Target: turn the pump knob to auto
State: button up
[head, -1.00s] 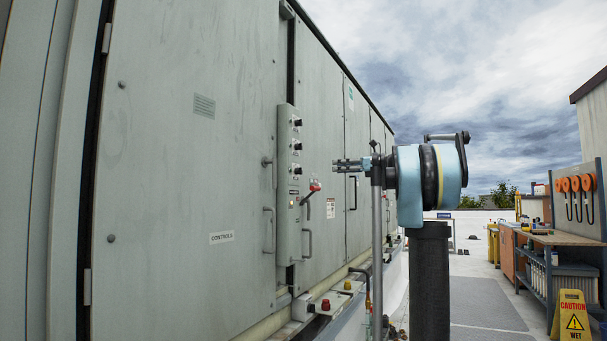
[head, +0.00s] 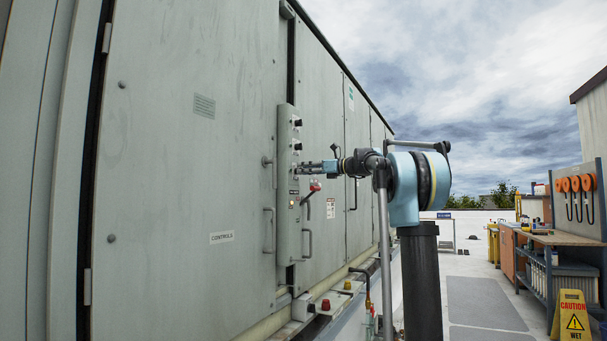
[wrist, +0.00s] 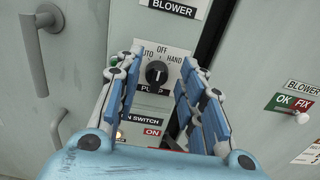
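The pump knob (wrist: 156,72) is black and round, on a white plate marked OFF at the top, AUTO at the left and HAND at the right, with PUMP below. Its pointer direction is hard to make out. My gripper (wrist: 161,58) is open, with one blue finger to each side of the knob in the wrist view; I see no contact. In the head view my gripper (head: 308,168) reaches the narrow control panel (head: 284,235), and its tips cover the knob there.
A BLOWER plate (wrist: 175,6) sits above the knob. An ON switch label (wrist: 152,132) is below. A red-handled lever (head: 315,187) projects from the panel under my gripper.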

jog(key=shift+w+a, duration=0.3)
jog(key=shift+a, duration=0.35)
jog(key=shift+c, duration=0.5)
grip_shut()
jog(key=shift+n, duration=0.4)
jog(key=shift+s+a+f+n, duration=0.1)
jog(key=shift+s+n, duration=0.1)
jog(key=shift+n, duration=1.8)
jog(key=shift+s+f+n, duration=0.1)
jog(key=shift+s+n, duration=0.05)
jog(key=shift+n, duration=1.85)
